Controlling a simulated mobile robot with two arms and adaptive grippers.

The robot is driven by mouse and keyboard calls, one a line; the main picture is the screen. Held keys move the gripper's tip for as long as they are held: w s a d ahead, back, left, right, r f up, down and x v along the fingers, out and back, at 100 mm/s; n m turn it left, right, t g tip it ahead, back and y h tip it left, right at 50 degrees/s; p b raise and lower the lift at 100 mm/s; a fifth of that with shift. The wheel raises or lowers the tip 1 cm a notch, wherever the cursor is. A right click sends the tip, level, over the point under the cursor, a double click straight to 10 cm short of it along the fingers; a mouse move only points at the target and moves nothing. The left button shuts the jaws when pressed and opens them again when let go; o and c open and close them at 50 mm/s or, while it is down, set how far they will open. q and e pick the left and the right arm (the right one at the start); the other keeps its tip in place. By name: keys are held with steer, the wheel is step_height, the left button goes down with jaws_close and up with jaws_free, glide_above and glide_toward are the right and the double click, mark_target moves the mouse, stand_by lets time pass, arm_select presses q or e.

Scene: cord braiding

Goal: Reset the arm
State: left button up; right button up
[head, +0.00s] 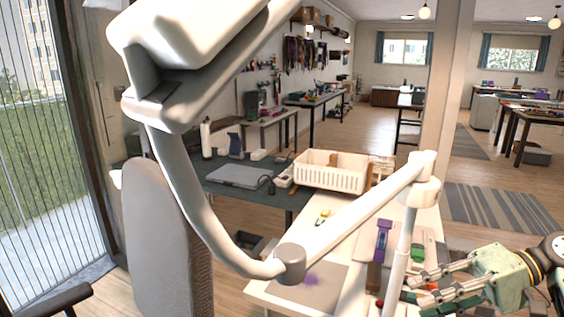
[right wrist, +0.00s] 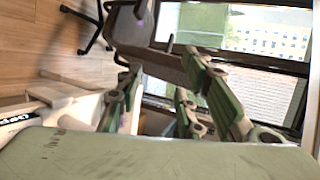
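My right gripper (head: 420,289) comes in from the lower right in the head view, over the right edge of the white table (head: 262,296). Its jointed green and grey fingers point left. In the right wrist view the fingers of the right gripper (right wrist: 160,78) are spread apart, with nothing held between them. My left gripper is not in view. On the table, a purple tool (head: 382,240) lies near a green item (head: 417,253) and a brown block (head: 374,277). No braiding cord can be made out clearly.
A large white jointed lamp (head: 185,190) crosses the head view close in front and hides part of the table. Open floor lies further back.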

steer(key=s+a+f+n+h, duration=0.1)
steer(key=s+a+f+h, duration=0.15)
steer(key=f, duration=0.65)
steer(key=s+a+f+h, duration=0.2)
steer(key=s+a+f, duration=0.15)
steer(key=f, duration=0.45)
steer(key=s+a+f+n+h, duration=0.15)
steer(key=s+f, duration=0.25)
steer(key=f, duration=0.5)
steer(key=s+f+n+t+h, duration=0.1)
steer(key=s+f+t+h, duration=0.15)
steer(key=s+h, duration=0.7)
steer(key=s+f+y, duration=0.1)
steer(key=s+f, duration=0.1)
steer(key=f, duration=1.1)
steer(key=s+f+y, duration=0.2)
steer(key=f, duration=1)
steer(key=s+d+f+g, duration=0.1)
steer(key=s+f, duration=0.7)
steer(key=s+d+f+g, duration=0.1)
steer(key=s+d+f, duration=0.1)
steer(key=s+f, duration=0.7)
steer(key=shift+s+d+h, duration=0.2)
steer(key=shift+d+h, duration=0.05)
steer(key=shift+h, duration=0.1)
